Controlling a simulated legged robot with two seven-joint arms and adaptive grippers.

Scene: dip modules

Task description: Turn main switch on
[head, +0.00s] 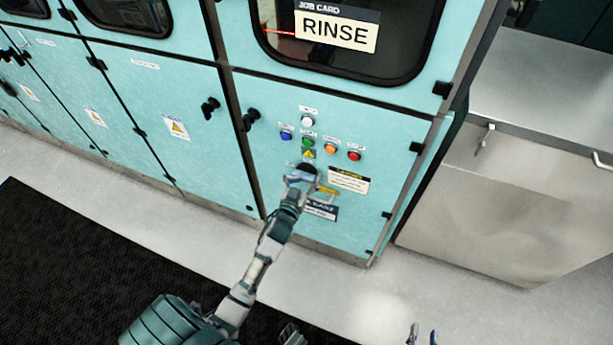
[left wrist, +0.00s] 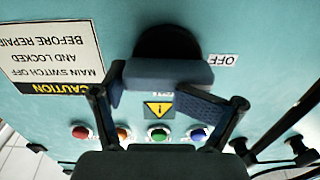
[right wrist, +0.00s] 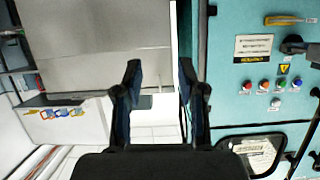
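The main switch shows in the left wrist view as a black round base (left wrist: 168,42) with a blue-grey handle bar (left wrist: 165,73) lying crosswise. An OFF label (left wrist: 222,60) is beside it. My left gripper (left wrist: 160,92) is open, with its fingers spread near the two ends of the bar; whether they touch it is unclear. In the head view my left gripper (head: 303,178) is at the switch and covers most of it. My right gripper (right wrist: 160,90) is open and empty, away from the panel.
Several coloured buttons (head: 308,142) sit above the switch. A caution label (head: 349,181) is to its right, with a yellow item (right wrist: 288,20) close by. Black door handles (head: 210,107) stick out to the left. A steel cabinet (head: 500,185) stands right.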

